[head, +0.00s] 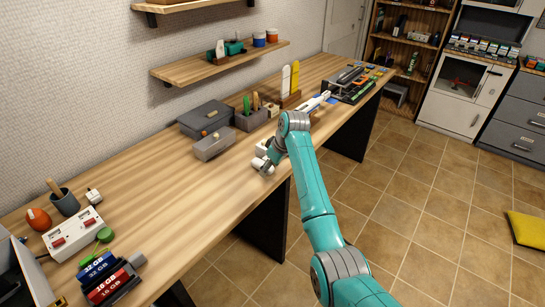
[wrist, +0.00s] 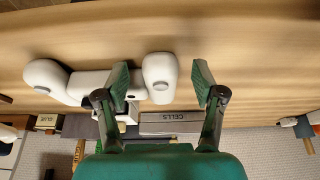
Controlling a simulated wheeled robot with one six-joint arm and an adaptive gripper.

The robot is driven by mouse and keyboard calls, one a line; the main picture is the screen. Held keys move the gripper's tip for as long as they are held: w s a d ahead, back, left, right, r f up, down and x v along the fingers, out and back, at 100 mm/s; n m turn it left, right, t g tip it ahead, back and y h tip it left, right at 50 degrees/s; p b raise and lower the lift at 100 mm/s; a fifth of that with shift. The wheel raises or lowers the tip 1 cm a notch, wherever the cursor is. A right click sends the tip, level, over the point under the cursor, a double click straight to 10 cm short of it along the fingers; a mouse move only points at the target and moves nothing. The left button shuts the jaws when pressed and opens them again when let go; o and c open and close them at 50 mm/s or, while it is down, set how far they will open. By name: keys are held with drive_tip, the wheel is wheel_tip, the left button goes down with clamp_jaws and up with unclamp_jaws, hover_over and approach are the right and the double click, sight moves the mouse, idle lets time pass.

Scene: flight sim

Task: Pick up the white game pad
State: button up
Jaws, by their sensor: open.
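The white game pad (wrist: 92,84) lies on the wooden table (wrist: 250,50) in the wrist view, its body running left from one rounded grip. My gripper (wrist: 161,84) is open, and that rounded grip of the pad shows between its two green fingertips. The left fingertip overlaps the pad's middle in the picture. I cannot tell whether either finger touches it. In the head view the pad (head: 262,164) is a small white shape at the table's front edge, partly hidden by my gripper (head: 272,158).
A grey box (head: 213,145) marked CELLS in the wrist view (wrist: 172,122) stands behind the pad. A pen organizer (head: 250,120) and a dark case (head: 205,118) stand further back. The table's left middle is clear. A wall shelf (head: 220,62) hangs above.

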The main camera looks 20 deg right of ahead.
drive_tip(key=shift+f, duration=0.2)
clamp_jaws()
drive_tip(key=shift+r, duration=0.15)
